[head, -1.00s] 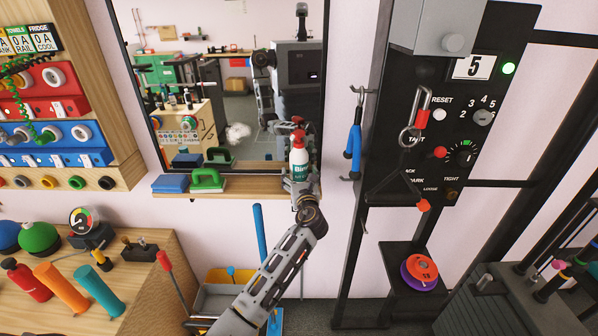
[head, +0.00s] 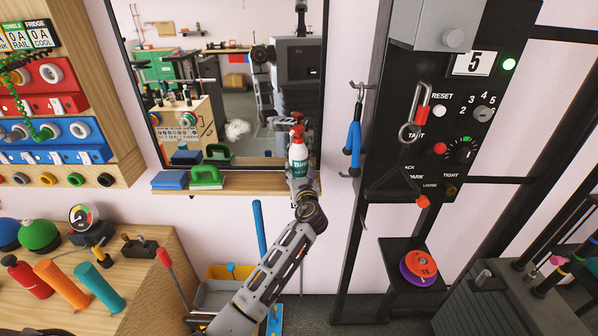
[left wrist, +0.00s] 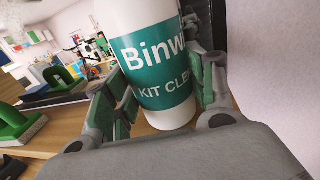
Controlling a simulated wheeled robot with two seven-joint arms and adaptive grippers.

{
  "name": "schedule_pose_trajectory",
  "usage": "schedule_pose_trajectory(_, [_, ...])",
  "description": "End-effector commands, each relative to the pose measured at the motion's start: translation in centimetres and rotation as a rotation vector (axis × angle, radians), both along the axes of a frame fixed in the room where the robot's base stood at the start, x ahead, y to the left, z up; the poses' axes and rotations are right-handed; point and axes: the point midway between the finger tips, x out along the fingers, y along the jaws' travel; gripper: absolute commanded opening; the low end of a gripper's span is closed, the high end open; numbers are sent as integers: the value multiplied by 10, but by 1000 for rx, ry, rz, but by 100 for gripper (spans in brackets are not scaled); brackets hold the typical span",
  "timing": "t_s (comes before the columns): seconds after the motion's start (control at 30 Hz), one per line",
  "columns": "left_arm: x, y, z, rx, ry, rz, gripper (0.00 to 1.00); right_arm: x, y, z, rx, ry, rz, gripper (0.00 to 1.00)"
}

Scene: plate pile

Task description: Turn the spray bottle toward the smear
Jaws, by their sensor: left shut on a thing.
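The spray bottle (head: 299,155) is white with a teal label and a red spray head, upright at the right end of the wooden shelf under the mirror. My left gripper (head: 302,184) is shut around its lower body. In the left wrist view the bottle (left wrist: 158,65) stands between the two green-padded fingers, its label facing the camera and its top out of frame. A whitish smear (head: 237,130) shows on the mirror, left of the bottle. I cannot tell exactly where the nozzle points. My right gripper is not in view.
The wooden shelf (head: 248,184) also holds a green-handled block (head: 206,178) and a blue block (head: 170,180) to the left. A blue-handled tool (head: 353,145) hangs right of the mirror (head: 190,70), beside a dark control panel (head: 440,110).

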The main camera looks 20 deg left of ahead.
Motion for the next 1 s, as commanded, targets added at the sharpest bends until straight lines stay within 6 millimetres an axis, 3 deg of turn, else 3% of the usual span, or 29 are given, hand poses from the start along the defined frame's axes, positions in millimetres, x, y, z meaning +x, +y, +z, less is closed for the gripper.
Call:
schedule_pose_trajectory(0.63, [0,0,82,1,-9,-1,3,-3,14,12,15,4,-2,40])
schedule_pose_trajectory(1.0, [0,0,100,2,-8,-1,3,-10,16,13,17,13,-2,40])
